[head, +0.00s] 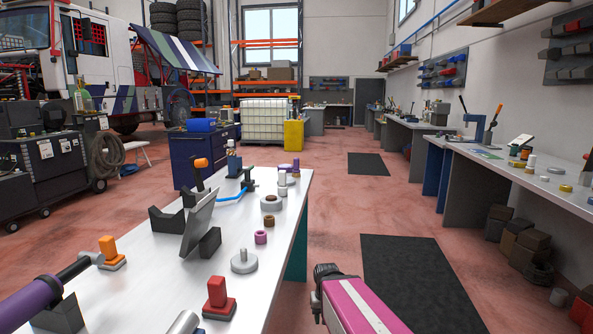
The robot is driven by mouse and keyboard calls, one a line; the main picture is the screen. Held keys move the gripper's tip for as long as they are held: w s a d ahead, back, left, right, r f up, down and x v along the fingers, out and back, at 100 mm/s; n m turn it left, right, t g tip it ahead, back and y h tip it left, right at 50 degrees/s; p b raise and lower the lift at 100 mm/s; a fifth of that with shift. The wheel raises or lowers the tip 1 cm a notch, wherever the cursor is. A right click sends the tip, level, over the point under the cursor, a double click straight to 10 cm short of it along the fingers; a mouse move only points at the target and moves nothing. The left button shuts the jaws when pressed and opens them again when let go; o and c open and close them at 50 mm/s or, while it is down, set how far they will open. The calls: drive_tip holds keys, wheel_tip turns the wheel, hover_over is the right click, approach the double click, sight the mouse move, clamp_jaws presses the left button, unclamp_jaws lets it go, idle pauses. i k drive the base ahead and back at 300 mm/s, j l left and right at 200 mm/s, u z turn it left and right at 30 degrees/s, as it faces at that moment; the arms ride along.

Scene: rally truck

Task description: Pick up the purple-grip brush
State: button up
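A long tool with a purple grip (30,301) lies at the near left end of the white workbench (150,290), cut off by the picture's left edge. Its dark shaft runs up to the right to a grey end, and it rests on a dark block (65,316). It is the only long purple-gripped thing in view; I cannot make out bristles on it. A pink and black part of my arm shows at the bottom middle, right of the bench and apart from the tool. No gripper fingers can be made out.
An orange-handled tool (109,252) and a red-handled one (217,298) stand near the purple grip. A tilted grey plate (198,224), dark blocks, and several rings and small cylinders crowd the bench. Open floor with a black mat (415,280) lies to the right, before another bench (520,172).

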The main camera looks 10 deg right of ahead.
sight(295, 172)
drive_tip(key=i+l+u, duration=0.15)
drive_tip(key=i+l, duration=0.25)
drive_tip(key=i+l+u, duration=0.2)
drive_tip(key=i+l, duration=0.15)
drive_tip(key=l, duration=0.15)
